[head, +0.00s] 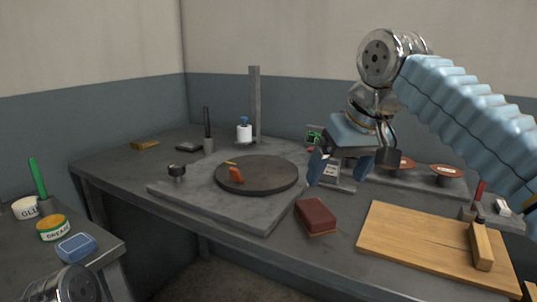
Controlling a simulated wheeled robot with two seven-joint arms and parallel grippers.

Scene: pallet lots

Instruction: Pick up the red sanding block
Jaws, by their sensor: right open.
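The red sanding block (315,216) lies on the dark workbench (286,246), near its front edge, between a grey slab and a wooden board. Its top and near sides are in plain view. My right gripper (345,179) hangs above and behind the block, a little to its right. Its blue-tipped fingers are spread apart with nothing between them, and it does not touch the block. Of my left arm, only a metal part shows at the bottom left edge; its gripper is not seen.
The grey slab (200,191) bears a dark round plate (262,178) with a small orange piece (236,175). The wooden board (400,238) lies to the right of the block. A side table (85,252) at left holds tubs. A grey post (255,105) stands at the back.

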